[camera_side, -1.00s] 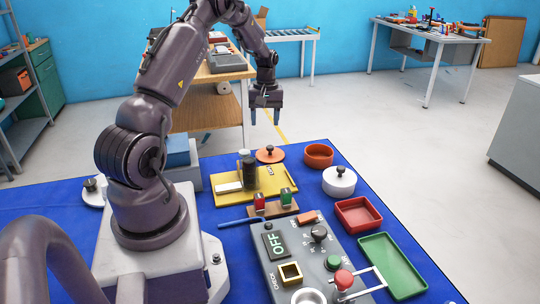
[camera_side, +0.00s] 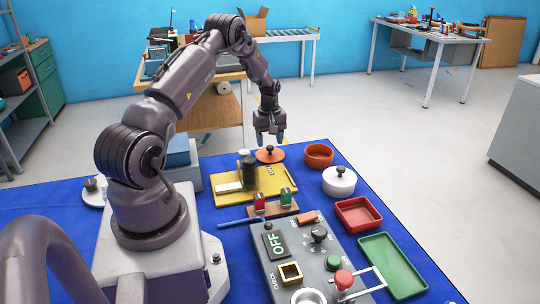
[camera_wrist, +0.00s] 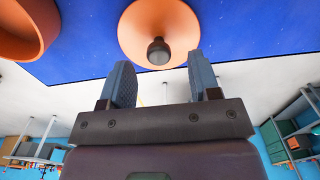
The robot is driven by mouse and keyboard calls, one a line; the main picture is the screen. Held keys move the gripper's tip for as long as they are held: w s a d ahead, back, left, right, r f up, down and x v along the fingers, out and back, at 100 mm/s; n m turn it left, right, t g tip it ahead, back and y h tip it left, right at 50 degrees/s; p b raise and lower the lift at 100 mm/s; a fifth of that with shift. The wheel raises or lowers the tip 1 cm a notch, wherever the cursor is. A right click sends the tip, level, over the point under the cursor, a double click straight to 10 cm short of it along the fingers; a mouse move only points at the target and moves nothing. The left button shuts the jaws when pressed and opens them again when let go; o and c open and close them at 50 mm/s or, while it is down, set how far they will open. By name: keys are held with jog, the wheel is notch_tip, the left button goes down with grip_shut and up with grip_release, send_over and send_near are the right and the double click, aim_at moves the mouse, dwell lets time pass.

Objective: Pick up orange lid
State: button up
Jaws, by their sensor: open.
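The orange lid (camera_side: 270,155) lies flat on the blue mat, with a dark round knob in its middle. In the wrist view the lid (camera_wrist: 135,28) is just beyond my fingertips, and its knob shows between the lines of the two fingers. My gripper (camera_side: 269,139) points down above the lid, open and empty, and appears apart from the knob. In the wrist view the gripper's two blue-grey fingers (camera_wrist: 158,75) are spread wide.
An orange round pot (camera_side: 318,155) stands right of the lid. A white lidded pot (camera_side: 339,182) and red tray (camera_side: 358,215) are nearer. A yellow board (camera_side: 280,187) with a dark cylinder (camera_side: 249,173) lies in front. The control box (camera_side: 300,255) is nearest.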

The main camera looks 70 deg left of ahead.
aim_at(270, 146)
notch_tip(270, 146, down, 4)
jog(key=shift+d+r, duration=0.1)
jog(key=shift+r, duration=0.1)
jog(key=c, duration=1)
jog(key=shift+r, duration=0.1)
